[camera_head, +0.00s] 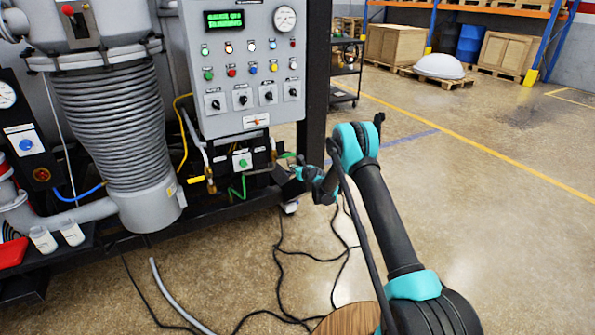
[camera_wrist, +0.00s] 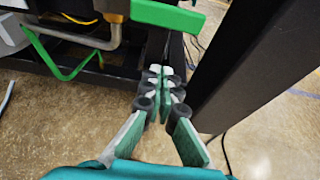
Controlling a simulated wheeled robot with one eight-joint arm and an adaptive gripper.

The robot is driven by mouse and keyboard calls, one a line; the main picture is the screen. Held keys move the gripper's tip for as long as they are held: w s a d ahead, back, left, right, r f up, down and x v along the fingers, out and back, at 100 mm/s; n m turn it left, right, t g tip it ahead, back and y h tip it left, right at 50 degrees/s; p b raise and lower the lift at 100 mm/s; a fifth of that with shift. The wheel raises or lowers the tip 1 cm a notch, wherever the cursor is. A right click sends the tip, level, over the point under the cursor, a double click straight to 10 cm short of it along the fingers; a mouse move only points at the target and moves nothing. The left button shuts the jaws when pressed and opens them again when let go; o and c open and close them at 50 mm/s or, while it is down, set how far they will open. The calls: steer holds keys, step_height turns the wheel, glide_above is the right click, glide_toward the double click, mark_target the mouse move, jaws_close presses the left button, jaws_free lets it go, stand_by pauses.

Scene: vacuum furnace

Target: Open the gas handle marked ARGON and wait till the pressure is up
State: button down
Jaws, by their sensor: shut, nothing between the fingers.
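A green bar-shaped handle (camera_wrist: 168,15) shows at the top of the wrist view, above my gripper. No marking can be read on it, so I cannot tell that it is the ARGON handle. My gripper (camera_wrist: 165,76) is shut and empty, its fingertips together below the handle and apart from it in the picture. In the head view my gripper (camera_head: 297,168) is low at the panel's right lower corner, by the dark frame post. A round dial gauge (camera_head: 285,18) is at the panel's top right; its reading is too small to tell.
The control panel (camera_head: 243,122) has a green-lit display (camera_head: 224,20), buttons and several knobs. A metal pipe (camera_wrist: 75,38) and green tube (camera_wrist: 62,70) lie left of my gripper. A dark post (camera_wrist: 240,70) stands close on the right. Cables (camera_head: 285,270) cross the floor.

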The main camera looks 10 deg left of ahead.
mark_target(285, 156)
steer(key=shift+w+a+r, duration=0.2)
steer(key=shift+w+r, duration=0.1)
steer(key=shift+r, duration=0.25)
steer(key=shift+w+a+r, duration=0.15)
steer(key=shift+w+r, duration=0.1)
steer(key=shift+r, duration=0.35)
steer(key=shift+w+a+r, duration=0.2)
steer(key=shift+w+r, duration=0.1)
steer(key=shift+r, duration=0.25)
